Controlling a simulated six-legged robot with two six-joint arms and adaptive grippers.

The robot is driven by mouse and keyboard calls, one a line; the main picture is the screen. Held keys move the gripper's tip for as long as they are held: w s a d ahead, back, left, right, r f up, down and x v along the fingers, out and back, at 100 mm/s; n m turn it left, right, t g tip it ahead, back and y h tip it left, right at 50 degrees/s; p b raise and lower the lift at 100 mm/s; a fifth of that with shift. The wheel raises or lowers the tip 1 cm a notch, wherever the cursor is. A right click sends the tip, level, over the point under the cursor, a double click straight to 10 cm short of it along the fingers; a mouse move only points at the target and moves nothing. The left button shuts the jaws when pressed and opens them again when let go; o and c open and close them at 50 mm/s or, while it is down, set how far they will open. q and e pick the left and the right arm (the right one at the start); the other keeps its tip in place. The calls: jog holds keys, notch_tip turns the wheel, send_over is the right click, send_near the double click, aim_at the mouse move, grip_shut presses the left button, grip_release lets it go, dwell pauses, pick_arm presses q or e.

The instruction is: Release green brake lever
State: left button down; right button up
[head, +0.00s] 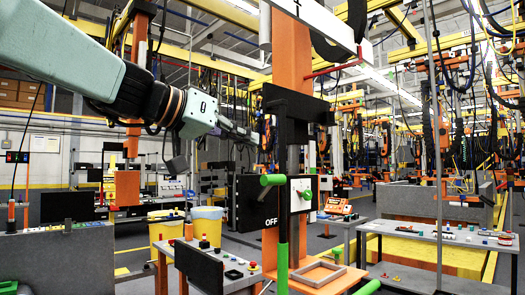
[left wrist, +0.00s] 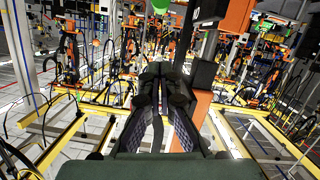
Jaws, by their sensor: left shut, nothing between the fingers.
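A green-tipped lever (head: 273,180) sticks out at the black box marked OFF (head: 257,203), beside the orange column. A green upright bar (head: 282,255) stands below it. I cannot tell for sure which green part is the brake lever. My left gripper (head: 256,137) is shut and empty, above and a little left of the lever tip, apart from it. In the left wrist view the closed fingers (left wrist: 162,88) point away from the camera, and a green round end (left wrist: 160,5) shows at the top edge. My right gripper is not in view.
An orange column (head: 291,60) rises close to the left gripper. A white panel with a dial (head: 302,193) sits right of the lever. A bench with a black panel (head: 200,268) stands front left, and a grey table (head: 420,232) right. Yellow bins (head: 207,225) stand behind.

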aim_at(262, 177)
pick_arm(q)
jog(key=d+f, duration=0.1)
jog(key=w+d+f+p, duration=0.1)
jog(key=w+d+f, duration=0.1)
jog(key=f, duration=0.1)
jog(key=shift+w, duration=0.25)
jog(key=shift+s+d+f, duration=0.1)
jog(key=shift+s+f, duration=0.1)
jog(key=shift+f, duration=0.3)
jog(key=shift+w, duration=0.15)
